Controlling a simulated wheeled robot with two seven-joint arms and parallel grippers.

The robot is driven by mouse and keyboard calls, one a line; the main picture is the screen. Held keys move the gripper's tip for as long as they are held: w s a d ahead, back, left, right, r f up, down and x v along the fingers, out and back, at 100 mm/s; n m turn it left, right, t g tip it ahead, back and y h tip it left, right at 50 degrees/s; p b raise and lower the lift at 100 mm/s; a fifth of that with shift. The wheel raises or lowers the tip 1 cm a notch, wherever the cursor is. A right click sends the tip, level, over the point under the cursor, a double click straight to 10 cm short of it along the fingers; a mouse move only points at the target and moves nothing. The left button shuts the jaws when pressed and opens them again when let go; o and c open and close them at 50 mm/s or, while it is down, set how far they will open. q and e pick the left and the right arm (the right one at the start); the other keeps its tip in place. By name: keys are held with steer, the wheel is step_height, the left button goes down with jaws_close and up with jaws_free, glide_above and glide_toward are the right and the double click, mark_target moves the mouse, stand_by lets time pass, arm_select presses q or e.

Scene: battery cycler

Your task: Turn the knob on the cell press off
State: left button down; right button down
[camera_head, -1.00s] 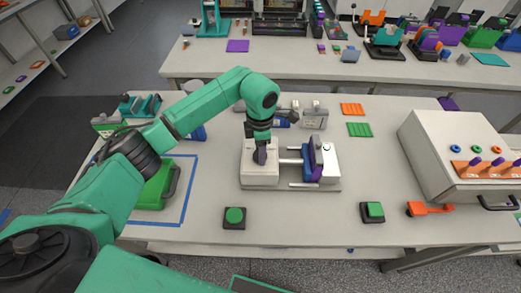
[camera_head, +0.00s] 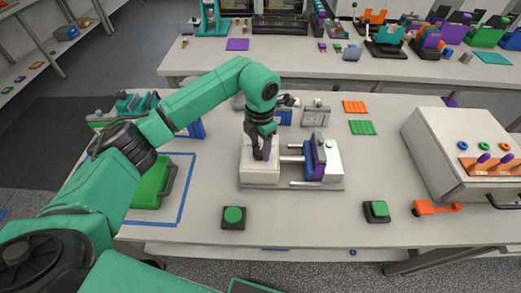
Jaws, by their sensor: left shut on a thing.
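The cell press (camera_head: 260,177) stands on the near table, with a white block at its left, metal rods, and a blue and purple plate (camera_head: 316,160) by another white block at its right. My left gripper (camera_head: 262,156) points down onto the top of the left white block. Its dark fingers are shut on the knob there. The knob is mostly hidden between the fingers, so its exact angle cannot be read. My right gripper is not in view.
A green push button (camera_head: 234,216) and another green button (camera_head: 378,210) sit near the front edge. A white box with purple handles (camera_head: 440,150) stands at the right. A green case (camera_head: 148,185) lies inside a blue outline at the left.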

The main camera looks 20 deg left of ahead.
arm_select(q)
steer(key=shift+n+b, duration=0.45)
steer(key=shift+n, duration=0.75)
steer(key=shift+r, duration=0.1)
steer(key=shift+c, duration=1.4)
jaws_free()
